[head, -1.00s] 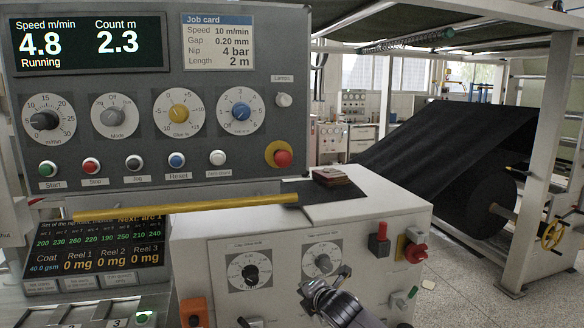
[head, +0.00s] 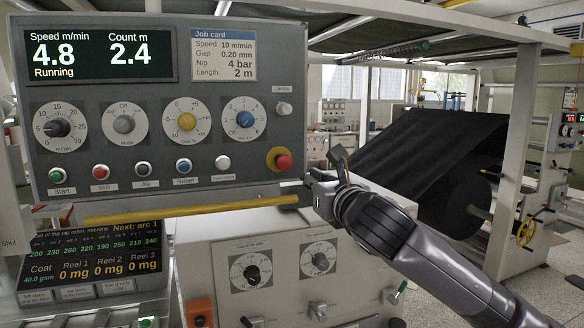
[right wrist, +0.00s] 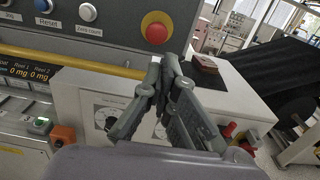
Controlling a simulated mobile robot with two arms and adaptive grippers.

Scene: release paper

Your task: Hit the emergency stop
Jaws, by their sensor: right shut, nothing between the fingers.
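The red mushroom emergency stop button (head: 283,162) sits on a round yellow base at the lower right of the grey control panel (head: 120,195). It shows at the top of the right wrist view (right wrist: 157,28). My right gripper (head: 326,185) is to the right of the button and slightly below it in the head view. Its fingers are shut and empty, and they are apart from the button. In the right wrist view the fingertips (right wrist: 165,72) are below the button. The panel display (head: 95,55) reads 4.8 m/min, Running, count 2.4. My left gripper is not in view.
A yellow bar (head: 190,211) runs below the panel. A white cabinet (head: 215,255) with dials stands under it. A small stacked block (right wrist: 203,63) lies on the cabinet top. Another red knob (right wrist: 228,130) is on the cabinet. A black web roll (head: 430,150) is behind my right arm.

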